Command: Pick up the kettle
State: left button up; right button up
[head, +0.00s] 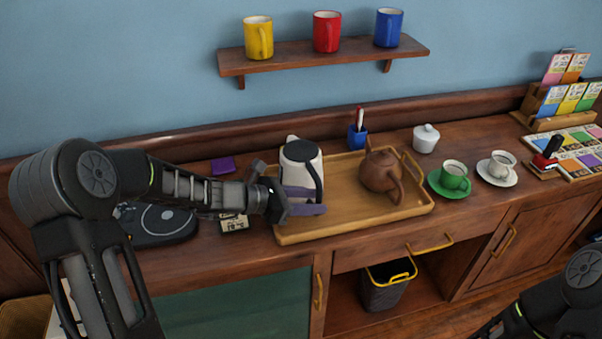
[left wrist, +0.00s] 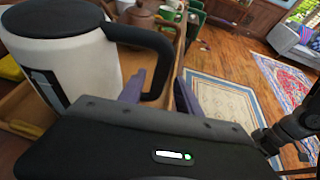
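The kettle (head: 299,160) is white with a black lid and a black handle, and stands upright at the left end of the wooden tray (head: 353,220). In the left wrist view the kettle (left wrist: 62,75) fills the left side, with its handle towards the middle. My left gripper (head: 307,201) has purple fingers and is at the kettle's handle side. In the left wrist view its fingers (left wrist: 160,92) are apart, with the lower handle showing between them; contact cannot be told. My right arm shows at the lower right in the head view, its gripper out of view.
A brown teapot (head: 380,172) stands on the tray's right half. A green cup (head: 454,176), a white cup (head: 501,164) and a sugar bowl (head: 426,138) stand further right. A blue pen holder (head: 357,137) is behind the tray. A shelf (head: 325,57) with mugs is above.

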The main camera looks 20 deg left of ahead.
pick_arm(q)
jog(key=shift+x, duration=1.1)
jog(key=shift+c, duration=0.4)
grip_shut()
jog(key=shift+w+r, duration=0.1)
jog(key=shift+r, duration=0.05)
dwell(0.4)
